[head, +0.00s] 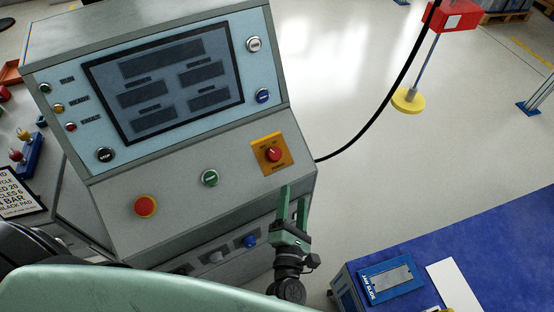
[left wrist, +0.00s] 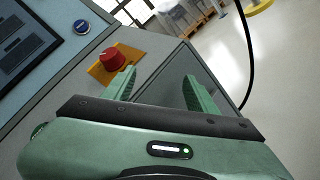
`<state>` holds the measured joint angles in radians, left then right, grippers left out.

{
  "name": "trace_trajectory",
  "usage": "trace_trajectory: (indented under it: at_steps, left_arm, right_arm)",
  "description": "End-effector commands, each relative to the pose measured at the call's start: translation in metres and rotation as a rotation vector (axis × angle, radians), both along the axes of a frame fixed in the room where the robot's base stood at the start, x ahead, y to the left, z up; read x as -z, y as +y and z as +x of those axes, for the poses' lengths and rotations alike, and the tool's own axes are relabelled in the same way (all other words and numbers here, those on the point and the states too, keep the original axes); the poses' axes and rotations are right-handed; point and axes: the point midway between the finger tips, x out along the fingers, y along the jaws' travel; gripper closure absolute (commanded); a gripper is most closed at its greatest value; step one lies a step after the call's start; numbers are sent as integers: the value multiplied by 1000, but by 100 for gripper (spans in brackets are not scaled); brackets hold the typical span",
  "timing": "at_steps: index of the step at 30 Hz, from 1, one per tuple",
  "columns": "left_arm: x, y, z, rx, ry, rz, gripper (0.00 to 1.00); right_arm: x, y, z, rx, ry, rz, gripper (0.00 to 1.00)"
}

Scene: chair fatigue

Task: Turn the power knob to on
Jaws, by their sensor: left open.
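The power knob (head: 273,154) is a red rotary knob on a yellow-orange plate (head: 280,166), at the right end of the console's sloped lower panel. In the left wrist view the red knob (left wrist: 111,59) stands just beyond the left fingertip. Its exact setting is too small to tell. My left gripper (head: 293,192) is green, open and empty, just below and right of the knob in the head view, apart from it. In the left wrist view its open jaws (left wrist: 160,82) point toward the console's right edge, with the knob left of the gap. My right gripper is not in view.
The console (head: 225,190) also carries a red button (head: 145,206), a green button (head: 210,178) and a dark screen (head: 165,82). A black cable (head: 378,125) leaves its right side. A blue table (head: 470,245) stands at lower right. Floor between is clear.

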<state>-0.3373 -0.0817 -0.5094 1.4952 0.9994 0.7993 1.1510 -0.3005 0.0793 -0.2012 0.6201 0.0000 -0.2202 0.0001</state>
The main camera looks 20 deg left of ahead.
Motion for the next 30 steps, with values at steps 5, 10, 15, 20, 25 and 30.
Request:
trace_trajectory:
  at_steps: [5, 10, 15, 20, 25, 30]
  left_arm:
    - [-58, 24, -5, -203, -154, -430, 43]
    - [-70, 35, 1, -254, -191, -537, 43]
    - [-71, 47, 25, -251, -192, -534, 43]
    - [-70, 58, 47, -251, -189, -532, 43]
    - [-68, 64, 60, -250, -189, -532, 43]
    - [-67, 65, 62, -250, -187, -532, 43]
  right_arm:
    - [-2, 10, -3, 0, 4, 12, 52]
    - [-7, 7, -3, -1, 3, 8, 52]
    - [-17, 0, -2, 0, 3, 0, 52]
    - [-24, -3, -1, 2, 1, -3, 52]
    - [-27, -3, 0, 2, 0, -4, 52]
    - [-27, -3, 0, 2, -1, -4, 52]
